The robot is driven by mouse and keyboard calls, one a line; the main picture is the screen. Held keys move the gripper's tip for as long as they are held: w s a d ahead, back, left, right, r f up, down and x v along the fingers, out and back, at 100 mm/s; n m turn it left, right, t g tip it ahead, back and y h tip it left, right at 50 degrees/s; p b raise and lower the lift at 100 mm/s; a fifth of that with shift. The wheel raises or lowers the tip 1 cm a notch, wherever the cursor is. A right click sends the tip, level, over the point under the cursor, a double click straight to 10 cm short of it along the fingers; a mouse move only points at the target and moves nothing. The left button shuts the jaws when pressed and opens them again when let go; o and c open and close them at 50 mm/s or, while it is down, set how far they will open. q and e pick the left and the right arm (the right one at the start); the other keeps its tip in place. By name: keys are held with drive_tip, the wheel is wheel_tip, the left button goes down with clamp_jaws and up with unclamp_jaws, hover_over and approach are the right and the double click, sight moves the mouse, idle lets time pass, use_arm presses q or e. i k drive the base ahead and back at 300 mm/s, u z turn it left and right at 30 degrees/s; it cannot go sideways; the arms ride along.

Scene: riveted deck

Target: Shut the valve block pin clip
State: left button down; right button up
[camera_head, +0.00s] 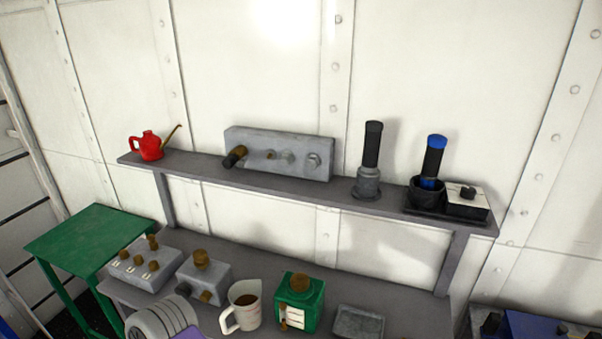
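I cannot tell for sure which thing is the valve block, and no pin clip can be made out at this size. One candidate is a grey block (213,272) with a brown knob on top and a small dark fitting at its front, on the lower bench. Another is a long grey block (300,143) on the upper shelf, with a row of round fittings and a dark, brown-tipped handle at its left. A green box (312,316) with a brown knob and white label also stands on the bench.
The shelf (205,169) also holds a red oil can (150,146), a black-handled tool (372,145), a blue-topped tool (435,155) and a white-topped box (470,200). The bench holds a knobbed grey box (135,279), a cup (245,302) and a grey tray (358,323). A green table (88,238) stands left.

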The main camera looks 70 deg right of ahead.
sight(240, 164)
drive_tip(key=k, duration=0.45)
drive_tip(key=z, duration=0.75)
